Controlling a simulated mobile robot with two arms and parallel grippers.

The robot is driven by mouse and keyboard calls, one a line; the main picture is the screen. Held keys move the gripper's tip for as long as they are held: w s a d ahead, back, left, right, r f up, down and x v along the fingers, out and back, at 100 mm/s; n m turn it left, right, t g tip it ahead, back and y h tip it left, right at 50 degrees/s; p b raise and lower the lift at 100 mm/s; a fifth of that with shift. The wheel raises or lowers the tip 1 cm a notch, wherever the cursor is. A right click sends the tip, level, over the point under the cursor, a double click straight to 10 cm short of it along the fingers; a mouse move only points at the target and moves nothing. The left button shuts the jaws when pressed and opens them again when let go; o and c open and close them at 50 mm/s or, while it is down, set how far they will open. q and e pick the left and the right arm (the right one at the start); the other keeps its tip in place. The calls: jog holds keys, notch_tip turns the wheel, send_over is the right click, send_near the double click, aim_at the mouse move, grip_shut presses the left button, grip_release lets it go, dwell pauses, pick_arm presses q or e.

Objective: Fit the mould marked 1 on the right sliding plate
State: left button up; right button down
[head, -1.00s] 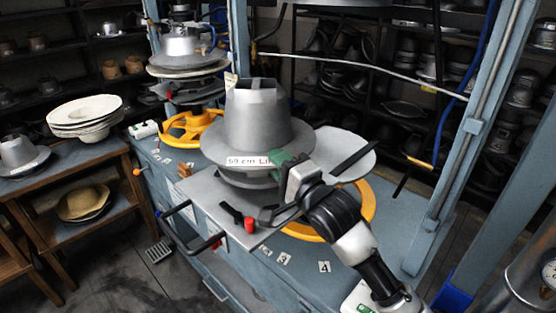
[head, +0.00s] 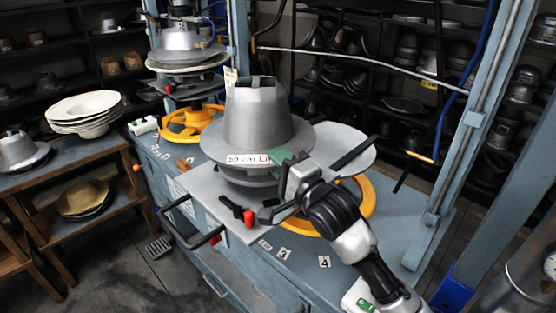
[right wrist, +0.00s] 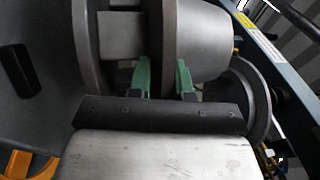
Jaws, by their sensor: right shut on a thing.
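A grey metal hat mould (head: 258,112) with a wide brim and a label reading "59 cm" stands upright above the grey sliding plate (head: 204,180). No mark 1 is legible on it. A smaller grey ring or base shows under its brim; I cannot tell whether it touches the plate. My right gripper (head: 286,164) is shut on the front right edge of the brim. In the right wrist view its green fingertips (right wrist: 162,80) straddle the brim of the mould (right wrist: 203,42). My left gripper is not in view.
A red knob (head: 249,217) and black lever sit on the plate's front. A yellow handwheel (head: 366,200) is below right, with a grey disc (head: 340,145) behind. Another press with stacked moulds (head: 188,58) stands at back left. A blue post (head: 470,130) rises at right.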

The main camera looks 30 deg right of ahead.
jog(key=shift+f+b, duration=0.85)
jog(key=shift+f, duration=0.35)
jog(key=shift+s+r+p, duration=0.15)
jog(key=shift+p, duration=0.3)
jog(key=shift+f, duration=0.7)
dwell(0.7)
